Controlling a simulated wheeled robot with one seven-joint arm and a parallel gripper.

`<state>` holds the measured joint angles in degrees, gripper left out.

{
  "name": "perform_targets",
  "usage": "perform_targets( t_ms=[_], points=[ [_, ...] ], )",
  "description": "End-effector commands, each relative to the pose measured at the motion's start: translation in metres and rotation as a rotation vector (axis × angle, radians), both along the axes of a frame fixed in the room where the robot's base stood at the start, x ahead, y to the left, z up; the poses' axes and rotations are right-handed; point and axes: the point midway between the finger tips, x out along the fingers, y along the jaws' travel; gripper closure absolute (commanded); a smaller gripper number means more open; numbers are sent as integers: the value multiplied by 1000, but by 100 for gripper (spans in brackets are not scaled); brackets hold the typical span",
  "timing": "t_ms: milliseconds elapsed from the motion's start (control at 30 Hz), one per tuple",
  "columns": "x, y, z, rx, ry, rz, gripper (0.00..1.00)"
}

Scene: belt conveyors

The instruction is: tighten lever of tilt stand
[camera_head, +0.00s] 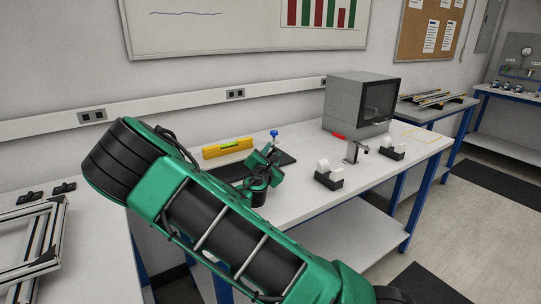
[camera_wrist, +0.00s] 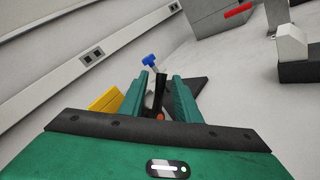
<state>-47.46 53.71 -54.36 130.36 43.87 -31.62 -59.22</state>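The tilt stand shows as a dark flat plate (camera_head: 225,172) on the white bench, partly hidden behind my arm. A blue knob on a pale stem (camera_head: 274,133) rises at its far side; it also shows in the wrist view (camera_wrist: 149,60), beyond my fingertips. My gripper (camera_head: 264,160) is over the plate. In the wrist view its two green fingers (camera_wrist: 156,88) stand apart. A black upright part (camera_wrist: 160,92) with an orange spot at its base shows between them, with no clear contact. I cannot tell whether the blue knob or the black part is the lever.
A yellow spirit level (camera_head: 228,148) lies left of the plate. Tape dispensers (camera_head: 329,176) and a grey box with a dark window (camera_head: 352,105) stand to the right. Aluminium frames (camera_head: 32,245) lie on the near left table.

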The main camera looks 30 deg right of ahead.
Motion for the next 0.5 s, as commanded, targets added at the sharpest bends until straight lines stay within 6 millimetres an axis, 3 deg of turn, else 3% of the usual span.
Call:
perform_targets(
  t_ms=[67,200,500],
  points=[
    [0,0,0,0,0,0,70],
    [0,0,0,0,0,0,100],
    [-1,-1,0,14,0,-2,100]
  ],
)
